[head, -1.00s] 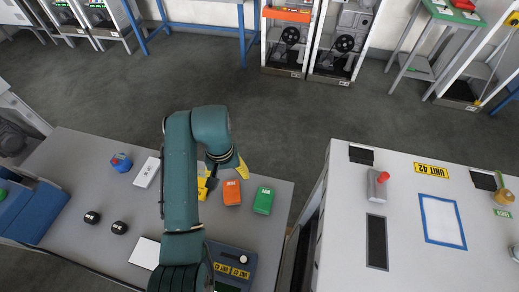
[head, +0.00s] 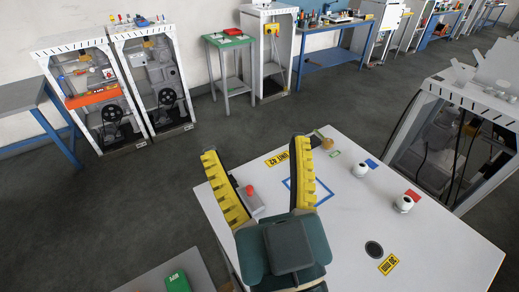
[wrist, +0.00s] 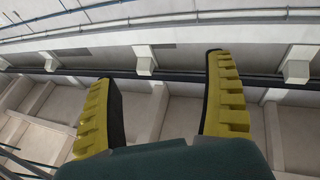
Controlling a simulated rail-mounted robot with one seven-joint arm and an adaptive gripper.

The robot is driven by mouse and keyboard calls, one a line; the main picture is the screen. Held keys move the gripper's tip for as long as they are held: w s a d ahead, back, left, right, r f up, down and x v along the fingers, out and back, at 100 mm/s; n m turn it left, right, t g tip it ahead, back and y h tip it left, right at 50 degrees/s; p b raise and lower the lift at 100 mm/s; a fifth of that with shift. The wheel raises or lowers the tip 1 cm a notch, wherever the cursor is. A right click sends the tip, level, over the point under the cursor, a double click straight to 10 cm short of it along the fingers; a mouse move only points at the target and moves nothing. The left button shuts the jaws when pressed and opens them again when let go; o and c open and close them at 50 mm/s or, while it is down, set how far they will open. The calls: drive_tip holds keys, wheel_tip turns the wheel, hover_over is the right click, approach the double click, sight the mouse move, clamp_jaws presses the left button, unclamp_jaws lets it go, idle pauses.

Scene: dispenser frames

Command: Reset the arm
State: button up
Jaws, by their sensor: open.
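My gripper (head: 262,180) is open and empty in the head view, its two yellow ridged fingers spread wide apart. It is raised in front of the camera, over the near left part of the white table as the picture shows it. In the wrist view my gripper (wrist: 165,100) also shows open, with nothing between the fingers. Behind it there are only pale wall panels, a dark rail and pipes. Most of my arm is hidden behind or below the gripper in the head view.
The white table (head: 440,245) carries a grey box with a red button (head: 249,190), a blue square outline and two white round fixtures (head: 403,204). A green box (head: 177,282) lies on the grey table at the lower left. Dispenser frames (head: 150,85) stand behind, with open floor between.

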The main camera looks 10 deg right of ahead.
drive_tip(key=shift+s+d+r+t, duration=0.3)
drive_tip(key=shift+s+r, duration=0.3)
drive_tip(key=shift+s, duration=0.15)
wheel_tip(320, 180, up, 23)
drive_tip(key=p, duration=2.2)
drive_tip(key=shift+f+h+p, duration=0.2)
drive_tip(key=shift+h+p, duration=0.1)
drive_tip(key=shift+h, duration=0.1)
